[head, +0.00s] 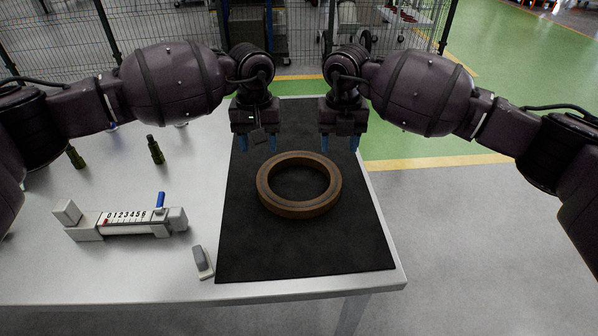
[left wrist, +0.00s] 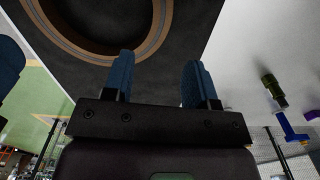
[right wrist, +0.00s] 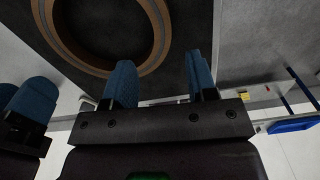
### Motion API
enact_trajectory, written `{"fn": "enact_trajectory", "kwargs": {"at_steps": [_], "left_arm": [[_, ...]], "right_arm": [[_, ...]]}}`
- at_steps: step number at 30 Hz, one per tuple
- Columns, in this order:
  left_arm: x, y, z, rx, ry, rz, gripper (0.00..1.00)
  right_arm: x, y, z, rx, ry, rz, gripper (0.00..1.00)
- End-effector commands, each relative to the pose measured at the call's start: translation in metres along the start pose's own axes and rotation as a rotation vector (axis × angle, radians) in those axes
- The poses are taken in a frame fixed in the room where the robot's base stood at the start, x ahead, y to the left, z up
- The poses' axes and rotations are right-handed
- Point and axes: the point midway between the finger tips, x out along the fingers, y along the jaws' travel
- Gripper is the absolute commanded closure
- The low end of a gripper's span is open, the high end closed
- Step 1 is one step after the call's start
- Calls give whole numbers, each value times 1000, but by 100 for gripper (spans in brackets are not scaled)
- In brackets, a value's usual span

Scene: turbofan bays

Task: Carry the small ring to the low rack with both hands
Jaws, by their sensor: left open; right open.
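The small ring (head: 284,207) is brown and lies flat on a black mat (head: 300,255) on the table. My left gripper (head: 253,142) is open and empty, pointing down above the far left side of the ring. My right gripper (head: 340,144) is open and empty above the far right side. The ring also shows in the left wrist view (left wrist: 150,45), beyond the blue fingers, and in the right wrist view (right wrist: 158,48). Neither gripper visibly touches it. I cannot make out the low rack in these frames.
A wire fence (head: 170,25) runs behind. Open floor (head: 440,215) lies right of the table.

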Motion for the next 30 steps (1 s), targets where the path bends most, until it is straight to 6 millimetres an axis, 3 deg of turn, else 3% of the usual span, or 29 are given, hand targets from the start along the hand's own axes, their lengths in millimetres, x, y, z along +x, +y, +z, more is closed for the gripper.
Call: {"fn": "enact_trajectory", "kwargs": {"at_steps": [8, 13, 30], "left_arm": [[-4, 0, 0, 0, 3, 1, 48], [5, 0, 0, -1, 1, 1, 48], [87, 0, 0, -2, 0, 1, 48]], "right_arm": [[-3, 0, 0, 0, -3, 1, 48], [6, 0, 0, 1, 0, 0, 48], [87, 0, 0, 2, 1, 1, 48]]}}
